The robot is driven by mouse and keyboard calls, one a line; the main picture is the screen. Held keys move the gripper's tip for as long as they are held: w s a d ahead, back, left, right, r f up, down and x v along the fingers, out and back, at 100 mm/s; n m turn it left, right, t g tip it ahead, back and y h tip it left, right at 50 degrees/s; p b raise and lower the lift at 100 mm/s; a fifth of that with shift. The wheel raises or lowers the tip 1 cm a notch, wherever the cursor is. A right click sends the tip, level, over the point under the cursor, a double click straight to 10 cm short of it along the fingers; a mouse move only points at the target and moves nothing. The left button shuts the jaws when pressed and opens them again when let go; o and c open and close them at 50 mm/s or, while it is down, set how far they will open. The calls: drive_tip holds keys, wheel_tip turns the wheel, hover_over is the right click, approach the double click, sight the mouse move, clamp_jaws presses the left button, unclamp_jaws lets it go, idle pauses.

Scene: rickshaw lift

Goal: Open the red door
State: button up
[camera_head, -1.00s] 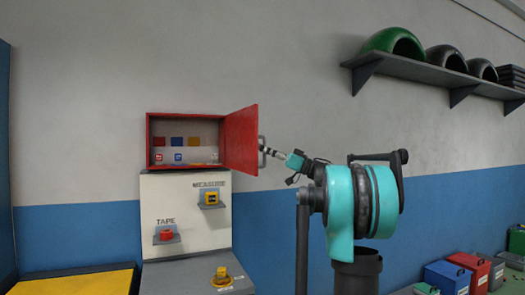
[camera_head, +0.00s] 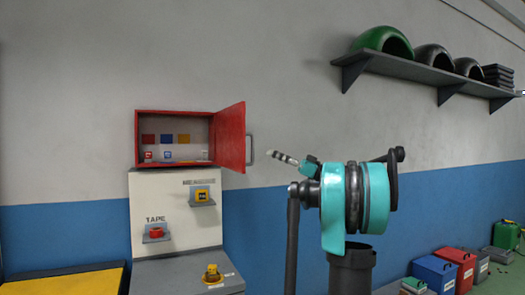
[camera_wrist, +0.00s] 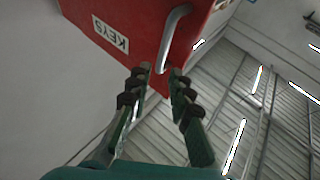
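The red door (camera_head: 229,138) of the wall cabinet stands swung open to the right, and the cabinet's inside shows. Its grey handle (camera_head: 249,150) is on the door's outer face; in the wrist view the handle (camera_wrist: 171,40) is beside a white KEYS label (camera_wrist: 111,36). My gripper (camera_head: 274,155) is to the right of the handle, apart from it in the head view. In the wrist view my gripper (camera_wrist: 160,72) has its two fingers spread with a gap between them, and nothing is held. The handle's lower end appears just beyond the fingertips.
The red cabinet (camera_head: 175,111) holds several coloured squares and small items. Below it a panel (camera_head: 145,190) carries a red tape and a yellow measure on small shelves. A wall shelf (camera_head: 440,80) with tyre-like pieces is at upper right. Boxes (camera_head: 434,270) stand at lower right.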

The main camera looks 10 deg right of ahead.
drive_tip(key=shift+v, duration=1.7)
